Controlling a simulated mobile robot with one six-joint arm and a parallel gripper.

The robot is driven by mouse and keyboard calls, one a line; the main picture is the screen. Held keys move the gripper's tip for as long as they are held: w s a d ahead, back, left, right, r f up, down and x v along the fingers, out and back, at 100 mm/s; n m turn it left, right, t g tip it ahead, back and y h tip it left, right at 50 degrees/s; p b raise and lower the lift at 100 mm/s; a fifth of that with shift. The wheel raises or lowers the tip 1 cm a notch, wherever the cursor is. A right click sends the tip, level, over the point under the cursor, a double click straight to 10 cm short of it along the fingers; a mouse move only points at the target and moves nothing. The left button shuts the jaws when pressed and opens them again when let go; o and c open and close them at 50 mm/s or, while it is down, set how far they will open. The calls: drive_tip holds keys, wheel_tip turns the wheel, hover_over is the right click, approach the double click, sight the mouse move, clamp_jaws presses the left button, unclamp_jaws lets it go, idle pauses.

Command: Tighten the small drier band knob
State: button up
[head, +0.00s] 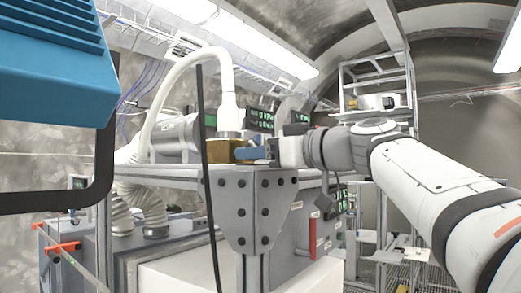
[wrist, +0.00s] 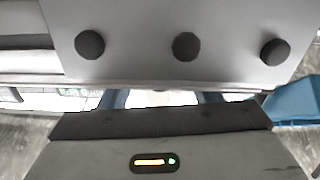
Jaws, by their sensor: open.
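My gripper (head: 243,153) reaches in from the right in the head view, its blue fingers at the top corner of a steel frame. A brass-coloured part (head: 220,150) sits just left of the fingertips, below a white hose fitting (head: 228,112); I cannot tell whether they touch. In the wrist view my gripper (wrist: 163,98) is open, with bits of blue finger at each side of a bright gap and nothing visible held. The drier band knob cannot be made out for certain; the fingers or the plate may hide it.
A grey corner plate (head: 252,205) with several dark bolts is close below the gripper; a bolted plate (wrist: 135,50) fills the top of the wrist view. A black cable (head: 204,190) hangs in front. A blue housing (head: 55,70) fills the upper left.

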drive_tip(key=shift+c, duration=0.3)
drive_tip(key=shift+s, duration=0.1)
drive_tip(key=c, duration=0.9)
drive_tip(key=shift+f+m+b, duration=0.1)
drive_tip(key=shift+m+b, duration=0.45)
drive_tip(key=shift+m, duration=0.25)
drive_tip(key=shift+c, duration=0.2)
drive_tip(key=shift+m+b, duration=0.4)
drive_tip(key=shift+m, duration=1.1)
drive_tip(key=o, duration=1)
drive_tip(key=b+v, duration=0.2)
drive_tip(key=v, duration=0.5)
drive_tip(key=shift+s+d+b, duration=0.3)
